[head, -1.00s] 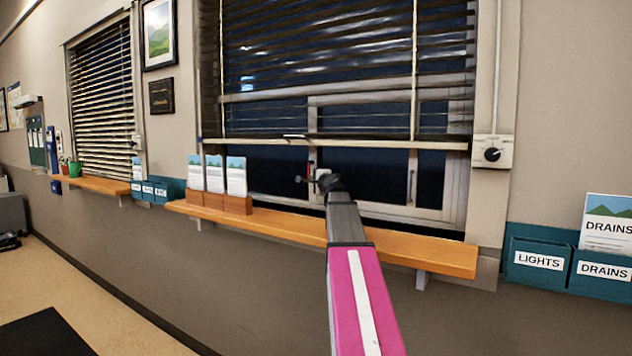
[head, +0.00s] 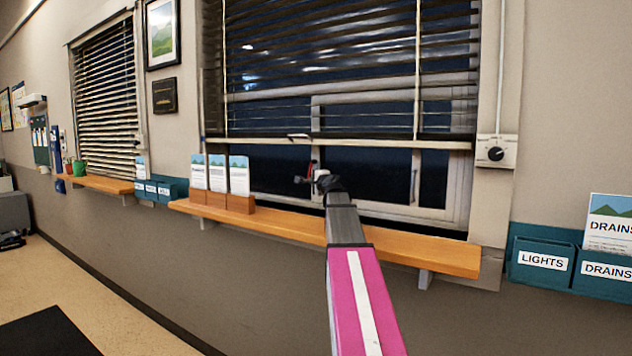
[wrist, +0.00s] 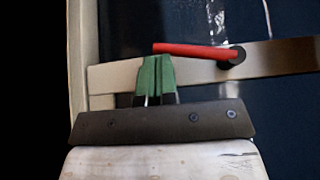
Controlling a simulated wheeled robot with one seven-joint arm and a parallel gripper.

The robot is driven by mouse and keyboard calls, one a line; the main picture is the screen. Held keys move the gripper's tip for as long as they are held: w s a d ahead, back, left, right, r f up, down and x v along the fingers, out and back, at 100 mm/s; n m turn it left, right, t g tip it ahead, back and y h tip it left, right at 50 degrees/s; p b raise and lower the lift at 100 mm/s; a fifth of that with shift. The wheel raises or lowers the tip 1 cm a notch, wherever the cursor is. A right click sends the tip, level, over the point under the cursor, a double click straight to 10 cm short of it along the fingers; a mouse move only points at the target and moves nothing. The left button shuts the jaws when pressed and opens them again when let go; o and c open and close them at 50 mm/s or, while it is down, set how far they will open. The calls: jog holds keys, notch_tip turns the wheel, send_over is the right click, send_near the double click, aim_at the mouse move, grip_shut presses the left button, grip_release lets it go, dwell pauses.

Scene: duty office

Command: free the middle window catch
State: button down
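The middle window catch shows as a red lever (wrist: 190,50) in the wrist view, lying nearly level. Its right end meets a dark round pivot (wrist: 233,55) on the pale window frame bar. In the head view the red catch (head: 311,168) is small and partly behind my gripper (head: 323,178). In the wrist view the green fingertips of my gripper (wrist: 155,76) are together, with nothing visible between them. They are just below the lever's free left end. I cannot tell whether they touch it.
A wooden sill shelf (head: 400,246) runs below the window and under my arm. Leaflet holders (head: 225,200) stand on its left part. A lowered blind (head: 340,60) hangs above the catch. A control box (head: 496,152) is on the wall to the right.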

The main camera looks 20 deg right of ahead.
jog(key=shift+w+a+r, duration=0.1)
jog(key=shift+w+a, duration=0.55)
jog(key=shift+w, duration=0.2)
jog(key=shift+w+a+r, duration=0.1)
jog(key=shift+w+a, duration=0.55)
jog(key=shift+w, duration=0.2)
jog(key=shift+w+a+r+m+t, duration=0.1)
jog(key=shift+w+a+m+t, duration=0.1)
jog(key=shift+w+m+t, duration=0.15)
jog(key=shift+r+t, duration=0.1)
jog(key=shift+t, duration=0.15)
jog(key=shift+w+a+r, duration=0.25)
jog(key=shift+w+a, duration=0.05)
jog(key=shift+w+a+r+m+t, duration=0.2)
jog(key=shift+w+r+m+t, duration=0.1)
jog(key=shift+m+t, duration=0.3)
jog(key=shift+s, duration=0.15)
jog(key=v, duration=1)
jog(key=shift+s, duration=0.3)
